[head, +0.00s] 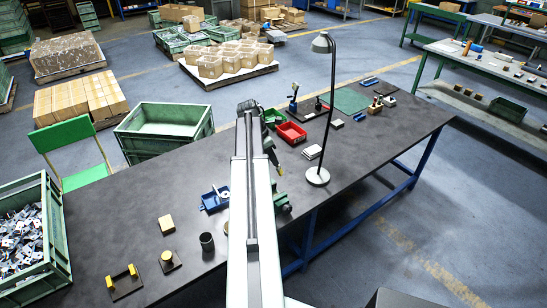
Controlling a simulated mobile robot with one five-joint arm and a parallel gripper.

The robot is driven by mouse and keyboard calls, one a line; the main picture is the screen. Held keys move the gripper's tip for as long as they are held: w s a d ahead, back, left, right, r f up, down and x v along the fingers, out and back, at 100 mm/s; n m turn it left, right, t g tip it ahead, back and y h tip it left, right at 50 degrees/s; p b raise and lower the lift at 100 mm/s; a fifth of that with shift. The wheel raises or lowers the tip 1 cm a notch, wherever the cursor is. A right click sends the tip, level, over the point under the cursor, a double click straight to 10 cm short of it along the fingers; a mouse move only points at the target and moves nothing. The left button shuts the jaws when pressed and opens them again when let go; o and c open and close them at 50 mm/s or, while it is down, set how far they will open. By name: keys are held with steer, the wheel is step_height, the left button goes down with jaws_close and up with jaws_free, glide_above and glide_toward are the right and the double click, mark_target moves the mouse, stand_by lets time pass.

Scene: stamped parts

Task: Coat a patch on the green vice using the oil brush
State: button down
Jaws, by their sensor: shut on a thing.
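The green vice (282,202) stands on the dark workbench, just right of my arm, which hides part of it. My gripper (273,153) is above the bench, beyond the vice in the picture, pointing down. It is shut on a small thin thing, apparently the oil brush (280,170), whose tip points down towards the vice. The tip looks apart from the vice, but the brush is too small to see clearly. Whether the vice bears any oil cannot be told.
A desk lamp (318,176) stands right of the vice, and a blue vice (214,199) left of my arm. Red (291,133) and green bins lie behind my gripper. A black cup (207,242) and small yellow-topped parts stand at the front left.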

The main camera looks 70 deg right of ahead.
step_height(320, 180, down, 5)
steer(key=b, duration=0.5)
steer(key=shift+f, duration=0.1)
